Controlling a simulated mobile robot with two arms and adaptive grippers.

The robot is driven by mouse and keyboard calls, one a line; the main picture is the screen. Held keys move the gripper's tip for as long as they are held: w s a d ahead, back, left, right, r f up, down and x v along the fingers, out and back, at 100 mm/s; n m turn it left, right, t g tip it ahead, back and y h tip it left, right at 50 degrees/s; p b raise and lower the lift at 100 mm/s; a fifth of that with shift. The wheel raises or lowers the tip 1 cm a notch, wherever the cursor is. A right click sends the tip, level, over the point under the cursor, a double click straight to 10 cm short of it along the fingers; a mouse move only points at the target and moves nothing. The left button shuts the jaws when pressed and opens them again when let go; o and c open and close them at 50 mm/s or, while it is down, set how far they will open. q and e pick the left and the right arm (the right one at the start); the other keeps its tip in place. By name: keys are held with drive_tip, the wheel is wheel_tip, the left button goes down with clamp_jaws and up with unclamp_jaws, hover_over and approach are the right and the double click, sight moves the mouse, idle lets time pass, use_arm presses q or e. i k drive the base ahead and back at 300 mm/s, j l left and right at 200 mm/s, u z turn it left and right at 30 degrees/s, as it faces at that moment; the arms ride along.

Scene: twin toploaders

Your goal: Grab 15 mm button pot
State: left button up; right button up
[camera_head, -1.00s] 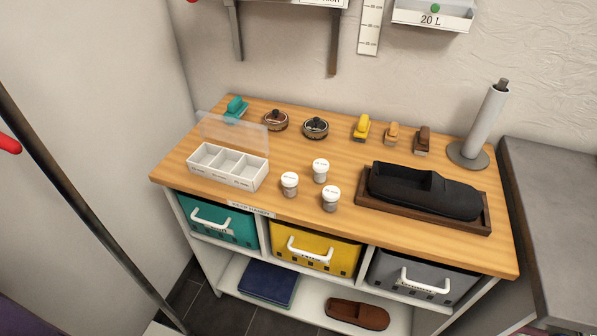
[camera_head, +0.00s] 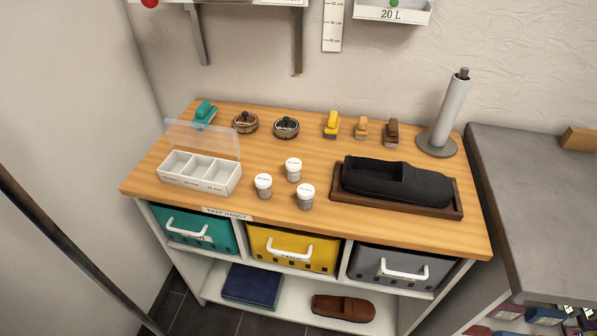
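Three small pots with white lids stand close together on the wooden tabletop (camera_head: 230,224). One pot (camera_head: 293,169) is at the back, one pot (camera_head: 263,186) at the front left, and one pot (camera_head: 306,196) at the front right. All are upright. The print on their lids is too small to read, so I cannot tell which is the 15 mm button pot. Neither of my grippers is in view.
A white three-compartment box (camera_head: 200,174) with a raised clear lid stands left of the pots. A dark wooden tray (camera_head: 345,205) holding a black slipper (camera_head: 395,182) is to the right. Round tins (camera_head: 286,128), brushes (camera_head: 331,124) and a roll holder (camera_head: 447,115) line the back.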

sight(293, 165)
drive_tip(key=k+l+u, duration=0.1)
drive_tip(key=u, duration=0.3)
drive_tip(key=k+l+u, duration=0.15)
drive_tip(key=l+u, duration=0.2)
drive_tip(key=k+l+u, duration=0.1)
drive_tip(key=u, duration=0.3)
